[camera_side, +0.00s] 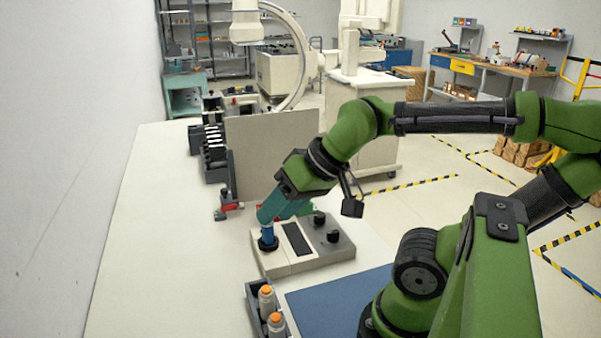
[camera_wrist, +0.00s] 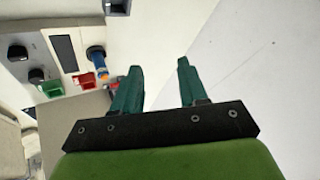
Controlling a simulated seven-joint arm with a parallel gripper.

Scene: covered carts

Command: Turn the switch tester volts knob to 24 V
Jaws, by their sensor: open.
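The switch tester (camera_side: 278,263) is a light grey box on the white table, with a dark display (camera_side: 297,239) and two black knobs (camera_side: 320,218) (camera_side: 333,236) on its top. No labels are readable, so I cannot tell which knob is volts or where it points. A blue part stands in a black socket (camera_side: 268,244) at the tester's left end. My gripper (camera_side: 270,212) is near that end in the side view. In the wrist view my gripper (camera_wrist: 158,80) is open and empty. The knobs (camera_wrist: 17,53) (camera_wrist: 37,75) and the blue part (camera_wrist: 97,57) are left of its fingers.
A dark tray (camera_side: 252,300) holding orange-topped cylinders (camera_side: 266,299) and a blue mat (camera_side: 335,298) lie in front. The left table area is clear.

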